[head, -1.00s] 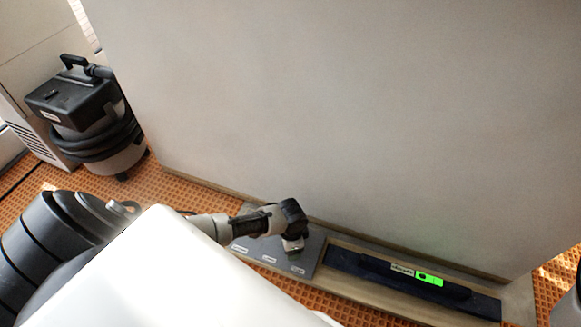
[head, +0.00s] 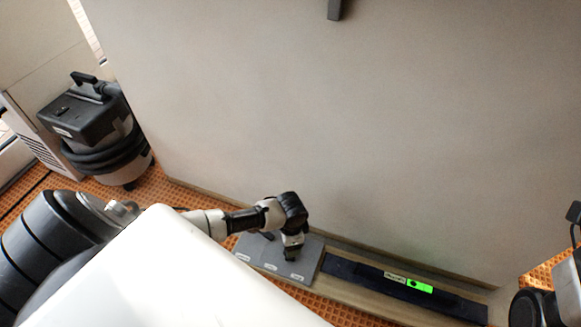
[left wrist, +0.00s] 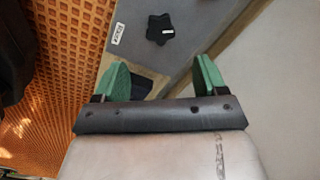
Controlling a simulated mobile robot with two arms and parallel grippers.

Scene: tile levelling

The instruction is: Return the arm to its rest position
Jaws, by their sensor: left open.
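My left arm comes in from the left in the head view. My left gripper (head: 292,252) hangs over the grey labelled plate (head: 312,262) at the foot of the wall. In the left wrist view its two green-padded fingers (left wrist: 162,80) are spread apart with nothing held between them. A black star-shaped knob (left wrist: 161,29) sits on the grey plate beyond the fingertips. Part of my right arm (head: 545,290) shows at the right edge of the head view; its gripper cannot be made out.
A long dark bar with a bright green display (head: 419,286) lies on the ledge right of the plate. The large pale wall (head: 330,130) rises behind. A black-topped vacuum (head: 95,130) stands at the far left on the orange patterned floor (head: 165,195).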

